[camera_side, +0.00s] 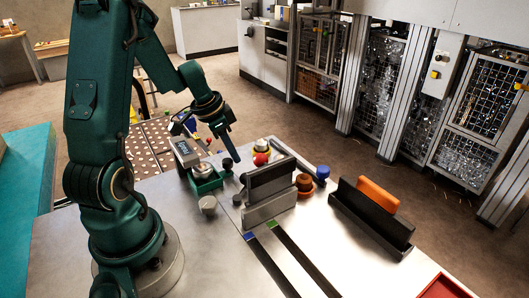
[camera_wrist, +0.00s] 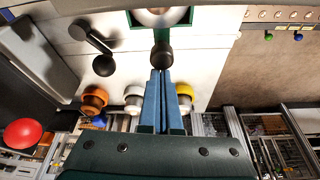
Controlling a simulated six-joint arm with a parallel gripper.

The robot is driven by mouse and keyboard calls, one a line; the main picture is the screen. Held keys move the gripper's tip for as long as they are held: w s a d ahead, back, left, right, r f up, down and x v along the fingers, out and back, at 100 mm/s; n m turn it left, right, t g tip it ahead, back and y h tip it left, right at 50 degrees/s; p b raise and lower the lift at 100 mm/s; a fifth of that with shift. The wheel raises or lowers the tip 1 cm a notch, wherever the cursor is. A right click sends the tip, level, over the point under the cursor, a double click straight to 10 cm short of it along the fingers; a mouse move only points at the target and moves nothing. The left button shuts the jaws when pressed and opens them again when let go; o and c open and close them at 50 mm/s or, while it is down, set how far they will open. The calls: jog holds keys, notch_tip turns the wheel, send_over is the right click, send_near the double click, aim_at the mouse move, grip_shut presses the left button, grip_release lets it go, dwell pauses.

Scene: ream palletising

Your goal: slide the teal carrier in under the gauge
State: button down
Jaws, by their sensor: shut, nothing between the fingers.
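The teal carrier (camera_side: 207,185) sits on the metal table, with a round silvery piece in it. It stands beside and partly below the grey gauge box (camera_side: 186,151); I cannot tell how far under it reaches. Its black knob (camera_side: 227,163) points toward my gripper. My gripper (camera_side: 229,146) is shut and empty, with its tips just by the knob. In the wrist view the blue fingers (camera_wrist: 160,72) are together, tips at the edge of the black knob (camera_wrist: 162,58), and the carrier's teal edge (camera_wrist: 162,34) lies beyond. Whether they touch is unclear.
A grey upright block (camera_side: 270,185) stands right of the carrier, with a red ball-shaped knob (camera_side: 261,146) behind it. A silvery knob (camera_side: 208,204) stands in front. A black holder with an orange block (camera_side: 377,194) and a red tray (camera_side: 445,288) are farther right. The front table is mostly clear.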

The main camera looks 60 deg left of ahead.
aim_at(225, 162)
jog(key=shift+s, duration=1.5)
jog(key=w, duration=0.4)
jog(key=shift+w+d+r, duration=0.2)
jog(key=shift+d, duration=0.15)
jog(key=v, duration=1)
jog(key=w+d+r+m, duration=0.2)
jog(key=d+r+m, duration=0.1)
jog(key=d, duration=0.3)
jog(key=s+d+n+t, duration=0.1)
jog(key=s+d+n, duration=0.3)
jog(key=s+d, duration=0.6)
jog(key=d, duration=0.2)
jog(key=shift+s+d+f+n+t+y, duration=0.15)
jog(key=shift+s+d+n+t+y, duration=0.15)
jog(key=shift+n+t, duration=0.1)
